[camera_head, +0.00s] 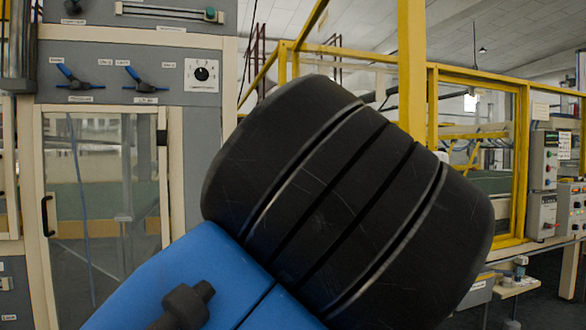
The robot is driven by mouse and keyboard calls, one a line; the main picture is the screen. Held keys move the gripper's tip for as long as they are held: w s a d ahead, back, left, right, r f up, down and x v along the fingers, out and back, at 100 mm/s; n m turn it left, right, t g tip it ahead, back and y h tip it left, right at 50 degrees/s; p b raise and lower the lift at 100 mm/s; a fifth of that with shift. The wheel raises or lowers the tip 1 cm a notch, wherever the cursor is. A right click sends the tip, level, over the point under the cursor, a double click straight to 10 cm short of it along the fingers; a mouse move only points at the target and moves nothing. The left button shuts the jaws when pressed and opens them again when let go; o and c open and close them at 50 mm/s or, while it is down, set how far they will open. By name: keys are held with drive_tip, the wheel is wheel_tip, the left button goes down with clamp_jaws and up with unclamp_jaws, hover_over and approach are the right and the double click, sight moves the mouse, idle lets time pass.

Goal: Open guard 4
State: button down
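A guard door (88,220) with a cream frame and a clear panel stands at the left under a grey control panel. It looks shut. A black handle (48,216) sits on its left side, and a dark fitting is at its upper right edge. Part of another cream-framed door (8,190) shows at the far left edge. The labels are too small to read, so I cannot tell which guard is number 4. My blue and black arm fills the middle and lower foreground and hides what lies behind it. My gripper is not in view.
The grey panel (110,55) carries blue-handled levers (75,77) and a black knob (202,74). A yellow-framed enclosure (470,140) stands at the right. Control boxes (544,165) and a low bench (515,287) are at the far right.

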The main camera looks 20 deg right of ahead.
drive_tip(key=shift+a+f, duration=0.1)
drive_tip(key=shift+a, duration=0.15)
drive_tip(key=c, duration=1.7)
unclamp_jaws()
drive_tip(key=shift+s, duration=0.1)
